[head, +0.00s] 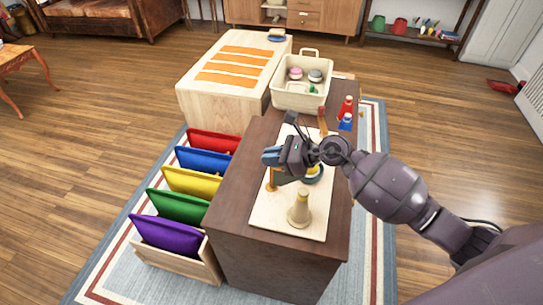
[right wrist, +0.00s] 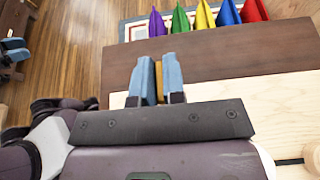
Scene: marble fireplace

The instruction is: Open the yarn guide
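A pale wooden board (head: 266,213) lies on the dark brown cabinet and carries a cream cone-shaped spool (head: 299,209) and a round blue and yellow piece (head: 313,172). A narrow orange upright piece (head: 271,182), which may be the yarn guide, stands at the board's left edge. My right gripper (head: 272,157) is above the board with its blue fingertips at this piece. In the right wrist view, an ochre strip (right wrist: 159,82) fills the gap between the fingers of the right gripper (right wrist: 158,78). The arm hides part of the board. My left gripper is out of view.
Coloured fabric folders (head: 176,205) stand in a wooden rack left of the cabinet (head: 232,215). A light wooden box (head: 205,105) is at the back left.

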